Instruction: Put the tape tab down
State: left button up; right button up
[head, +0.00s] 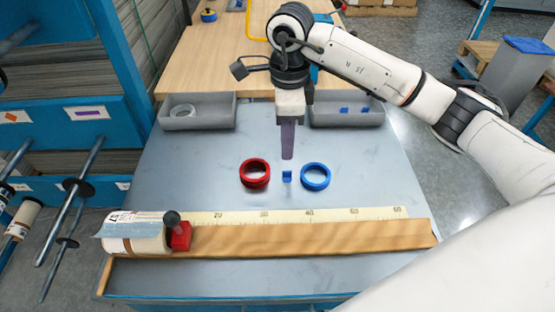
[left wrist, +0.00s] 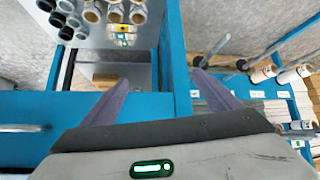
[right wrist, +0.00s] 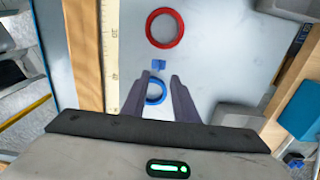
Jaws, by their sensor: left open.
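A small blue tape tab (head: 287,176) is between the red ring (head: 255,173) and the blue ring (head: 315,176) on the grey table. In the right wrist view the tab (right wrist: 159,64) lies just beyond my fingertips, apart from both rings. My right gripper (head: 288,157) points down above the tab; its fingers (right wrist: 159,77) are apart with nothing between them, the blue ring showing through the gap. My left gripper (left wrist: 160,82) is open and empty, away from the table; it does not show in the head view.
A ruled wooden bar (head: 320,237) crosses the table front, with a white roll (head: 135,238) and a red block (head: 181,237) at its left end. Grey trays stand behind, left (head: 198,122) and right (head: 340,123); the right one holds blue pieces. Racks with rods are at left.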

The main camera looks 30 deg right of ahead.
aim_at(287, 174)
jog(key=f, duration=0.2)
jog(key=shift+s+f, duration=0.3)
jog(key=shift+s, duration=0.1)
jog(key=shift+f, duration=0.35)
notch_tip(287, 174, down, 5)
jog(key=shift+w+r+p, duration=0.1)
jog(key=shift+w+p, duration=0.05)
jog(key=shift+p, duration=0.45)
pick_arm(q)
jog(key=shift+s+d+r, duration=0.1)
jog(key=shift+s+r, duration=0.4)
jog(key=shift+r, duration=0.05)
pick_arm(e)
jog(key=shift+f, duration=0.3)
grip_shut()
pick_arm(q)
jog(key=shift+s, duration=0.15)
